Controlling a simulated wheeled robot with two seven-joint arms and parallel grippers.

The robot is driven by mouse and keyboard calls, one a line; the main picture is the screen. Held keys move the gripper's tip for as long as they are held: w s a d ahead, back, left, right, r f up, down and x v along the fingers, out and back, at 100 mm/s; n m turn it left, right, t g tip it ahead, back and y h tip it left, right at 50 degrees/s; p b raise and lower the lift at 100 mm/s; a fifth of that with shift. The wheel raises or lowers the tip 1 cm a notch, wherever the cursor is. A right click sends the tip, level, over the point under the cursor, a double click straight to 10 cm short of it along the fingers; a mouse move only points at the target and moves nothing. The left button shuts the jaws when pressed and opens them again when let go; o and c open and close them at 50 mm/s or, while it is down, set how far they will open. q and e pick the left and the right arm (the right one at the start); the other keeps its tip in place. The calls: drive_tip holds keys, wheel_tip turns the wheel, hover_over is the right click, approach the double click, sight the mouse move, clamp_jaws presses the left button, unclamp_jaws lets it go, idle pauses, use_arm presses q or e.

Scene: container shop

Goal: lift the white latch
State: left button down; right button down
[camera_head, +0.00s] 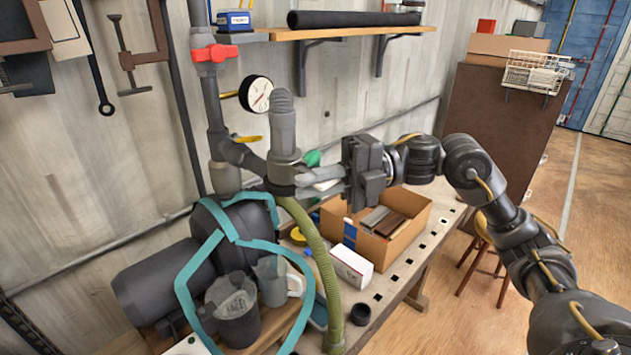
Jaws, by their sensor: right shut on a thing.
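The white latch (327,185) is a small pale piece at the right side of the grey vertical pipe fitting (284,150), near the middle of the head view. My right gripper (318,182) reaches in from the right at the pipe. Its fingers are closed around the latch and hide most of it. I cannot tell how far the latch is raised. My left gripper is out of view.
A green hose (318,252) hangs below the fitting. A pressure gauge (260,95) and a red valve handle (209,54) are close on the left. A cardboard box (412,205) and a white box (351,267) stand on the perforated bench below my arm.

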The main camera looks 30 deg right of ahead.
drive_tip(key=shift+r+m+p, duration=0.4)
drive_tip(key=shift+f, duration=0.2)
drive_tip(key=c, duration=1.5)
unclamp_jaws()
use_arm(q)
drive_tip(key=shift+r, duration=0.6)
